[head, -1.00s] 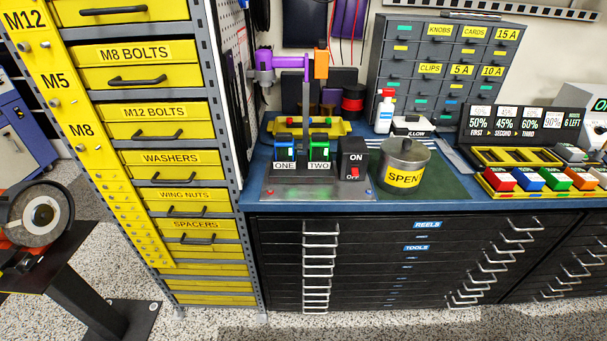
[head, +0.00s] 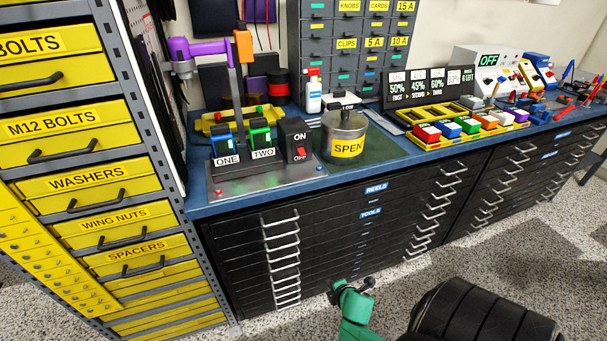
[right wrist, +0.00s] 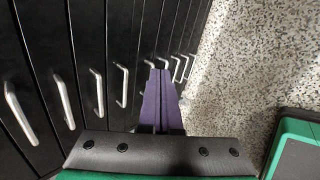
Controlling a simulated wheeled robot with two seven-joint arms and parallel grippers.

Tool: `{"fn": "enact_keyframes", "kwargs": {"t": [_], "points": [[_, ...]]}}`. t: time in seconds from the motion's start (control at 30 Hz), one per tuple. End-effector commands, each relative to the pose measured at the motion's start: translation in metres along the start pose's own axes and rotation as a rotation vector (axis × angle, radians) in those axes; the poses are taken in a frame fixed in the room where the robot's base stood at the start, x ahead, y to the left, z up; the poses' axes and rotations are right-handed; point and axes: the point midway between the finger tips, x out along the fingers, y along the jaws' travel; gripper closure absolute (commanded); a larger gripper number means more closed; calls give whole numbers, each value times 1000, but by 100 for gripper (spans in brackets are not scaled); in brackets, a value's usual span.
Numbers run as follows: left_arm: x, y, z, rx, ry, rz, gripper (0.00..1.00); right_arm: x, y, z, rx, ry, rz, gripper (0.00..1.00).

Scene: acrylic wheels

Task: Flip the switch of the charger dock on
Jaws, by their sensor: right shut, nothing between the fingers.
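The charger dock (head: 262,182) is a grey metal base on the blue workbench, left of centre in the head view. It has a slot labelled ONE (head: 227,160) with a blue and black block and a slot labelled TWO (head: 263,153) with a green and black block. At its right end stands a black switch box (head: 297,136) marked ON above and OFF below, with a red rocker (head: 301,152) at the lower part. My right gripper (right wrist: 160,75), with purple fingers, is shut and empty in the right wrist view, beside the black drawer fronts and well below the dock. My left gripper is out of view.
A SPEN-labelled metal can (head: 345,135) stands just right of the switch. A purple and orange arm-like stand (head: 205,47) rises behind the dock. The yellow drawer cabinet (head: 85,180) is at the left. Black bench drawers (head: 340,230) with protruding handles lie below the bench top.

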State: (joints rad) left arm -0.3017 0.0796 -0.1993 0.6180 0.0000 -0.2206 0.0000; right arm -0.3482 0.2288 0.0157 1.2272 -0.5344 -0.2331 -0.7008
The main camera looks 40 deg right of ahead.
Motion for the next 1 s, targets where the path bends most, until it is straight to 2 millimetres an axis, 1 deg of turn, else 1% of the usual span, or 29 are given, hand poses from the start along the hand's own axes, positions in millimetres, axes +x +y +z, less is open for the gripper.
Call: {"fn": "enact_keyframes", "kwargs": {"t": [0.03,0.07,0.1,0.13,0.17,0.2,0.3,0.4,0.5,0.8,0.87,1.0], "points": [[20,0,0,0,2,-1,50,0,55,10,-215,-39,137,100],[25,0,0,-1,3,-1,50,-9,92,16,-356,-77,216,100],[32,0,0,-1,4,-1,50,-26,139,22,-544,-145,317,100],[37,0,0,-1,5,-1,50,-42,171,25,-678,-206,385,100],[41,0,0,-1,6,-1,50,-59,200,27,-805,-272,444,100],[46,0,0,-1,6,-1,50,-83,232,27,-950,-360,508,100],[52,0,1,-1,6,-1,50,-132,284,24,-1206,-547,606,100],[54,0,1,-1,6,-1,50,-162,309,21,-1335,-662,647,100],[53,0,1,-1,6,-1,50,-171,316,19,-1371,-695,655,100],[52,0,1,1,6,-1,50,-168,318,20,-1366,-690,654,100],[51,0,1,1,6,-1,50,-165,323,20,-1365,-690,655,100],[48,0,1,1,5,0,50,-149,343,22,-1364,-691,655,100]]}}
